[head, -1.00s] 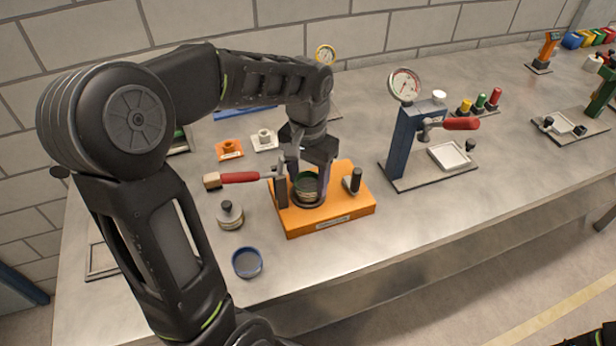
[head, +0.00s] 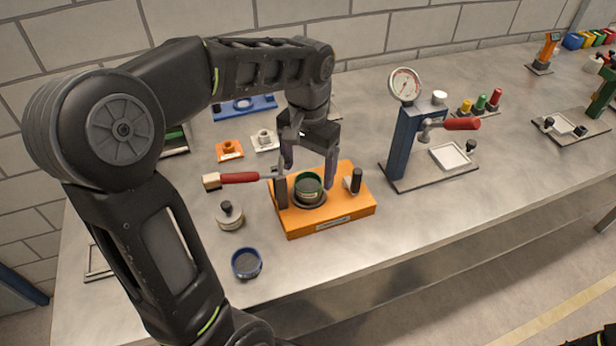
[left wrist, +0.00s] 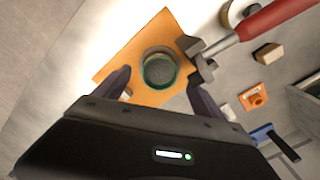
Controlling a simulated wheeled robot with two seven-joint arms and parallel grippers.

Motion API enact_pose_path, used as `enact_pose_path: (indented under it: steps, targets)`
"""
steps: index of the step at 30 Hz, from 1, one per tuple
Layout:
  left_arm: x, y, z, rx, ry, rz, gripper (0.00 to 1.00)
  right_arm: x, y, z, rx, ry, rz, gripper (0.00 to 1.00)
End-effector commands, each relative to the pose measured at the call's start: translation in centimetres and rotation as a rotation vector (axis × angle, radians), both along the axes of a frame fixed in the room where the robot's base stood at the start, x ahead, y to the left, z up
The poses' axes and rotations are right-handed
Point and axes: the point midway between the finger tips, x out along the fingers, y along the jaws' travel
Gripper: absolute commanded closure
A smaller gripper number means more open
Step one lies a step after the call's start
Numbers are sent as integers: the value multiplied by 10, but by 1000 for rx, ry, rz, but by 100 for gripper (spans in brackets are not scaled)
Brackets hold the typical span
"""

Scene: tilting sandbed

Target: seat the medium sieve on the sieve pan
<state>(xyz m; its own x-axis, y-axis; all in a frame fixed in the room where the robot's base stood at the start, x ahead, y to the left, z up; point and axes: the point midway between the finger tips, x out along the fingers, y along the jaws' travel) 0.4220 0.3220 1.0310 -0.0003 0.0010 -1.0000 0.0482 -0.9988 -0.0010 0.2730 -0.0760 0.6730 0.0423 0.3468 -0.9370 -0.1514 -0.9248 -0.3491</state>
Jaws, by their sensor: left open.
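The green-rimmed sieve (head: 308,182), which I take as the medium sieve, stands upright on the orange base, with its mesh facing up. It also shows in the left wrist view (left wrist: 159,70). A dark grey round pan (head: 309,201) shows as a ring below it on the orange base. The sieve looks level and centred on the pan; I cannot tell how closely the rims meet. My left gripper (head: 309,177) is open and empty, its fingers just above and on either side of the sieve, apart from it.
The orange base (head: 330,225) carries a red-handled clamp (head: 238,177) on the left and a black-knobbed post (head: 354,181) on the right. A lidded tin (head: 230,216) and a blue-rimmed sieve (head: 247,263) stand to the left. A blue gauge press (head: 405,140) stands right.

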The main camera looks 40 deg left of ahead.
Motion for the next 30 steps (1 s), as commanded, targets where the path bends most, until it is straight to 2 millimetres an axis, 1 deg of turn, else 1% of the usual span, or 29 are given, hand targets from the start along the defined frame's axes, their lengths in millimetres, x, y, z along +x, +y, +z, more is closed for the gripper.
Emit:
enact_pose_path:
  steps: [3,6,9,30]
  targets:
    - [1,0,21,0,-4,0,19,0,0,-3,1,-1,1,64]
    - [1,0,34,-1,-4,0,19,0,0,-4,1,-1,1,64]
    - [1,-1,42,-1,-2,0,19,1,0,-4,2,-2,1,64]
    - [0,0,44,-1,0,0,19,1,0,-4,1,-1,1,64]
